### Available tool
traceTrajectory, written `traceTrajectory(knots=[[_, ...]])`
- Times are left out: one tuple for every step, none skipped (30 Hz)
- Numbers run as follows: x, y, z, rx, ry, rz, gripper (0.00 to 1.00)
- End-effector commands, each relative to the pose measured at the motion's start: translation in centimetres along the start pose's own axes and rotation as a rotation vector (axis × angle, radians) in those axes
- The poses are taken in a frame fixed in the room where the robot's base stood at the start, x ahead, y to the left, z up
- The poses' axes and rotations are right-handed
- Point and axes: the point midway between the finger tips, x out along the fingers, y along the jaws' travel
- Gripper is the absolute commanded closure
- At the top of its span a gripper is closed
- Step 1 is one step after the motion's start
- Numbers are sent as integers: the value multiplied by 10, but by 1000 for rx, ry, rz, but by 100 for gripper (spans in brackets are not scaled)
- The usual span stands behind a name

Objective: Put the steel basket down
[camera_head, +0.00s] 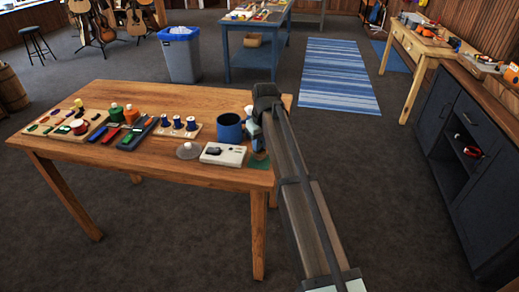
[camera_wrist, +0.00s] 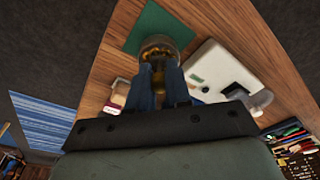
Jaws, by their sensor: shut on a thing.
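In the wrist view a small, round, shiny metal thing, which I take to be the steel basket (camera_wrist: 158,46), sits between the fingertips of my gripper (camera_wrist: 158,82). The blue-grey fingers are shut on it. Behind it lies a flat green square (camera_wrist: 142,24) on the wooden table (camera_wrist: 205,22). I cannot tell whether the basket touches the table. In the head view my gripper (camera_head: 255,138) is over the table's right end, just above the green square (camera_head: 260,161). The basket is mostly hidden there by my gripper and arm.
A blue pot (camera_head: 230,127) stands just left of my gripper. A white block (camera_head: 223,154) with a dark piece on it and a grey lid (camera_head: 188,150) lie close by. Spools (camera_head: 178,122) and trays of coloured parts fill the left side. The table's right edge is near.

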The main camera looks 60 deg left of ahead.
Motion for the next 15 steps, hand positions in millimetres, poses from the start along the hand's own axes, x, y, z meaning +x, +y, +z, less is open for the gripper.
traceTrajectory(knots=[[7, 0, 2, 0, 0, 0, 100], [11, 0, 2, 0, 0, 0, 100], [16, 0, 3, 0, -1, 0, 100], [20, 0, 4, 0, -1, -1, 100], [22, 0, 4, 0, -1, -1, 100], [24, 0, 4, 0, -1, 0, 100], [25, 0, 4, 0, 0, 0, 100], [25, 0, 4, 0, 0, 0, 100], [24, 0, 4, 0, 0, 0, 100], [24, 0, 4, 0, 0, 0, 100], [24, 0, 4, 0, 0, 0, 100], [24, 0, 4, 0, 0, 0, 100], [24, 0, 4, 0, 0, 0, 100], [24, 0, 4, 0, 0, 0, 100], [25, 0, 4, 0, 0, 0, 100]])
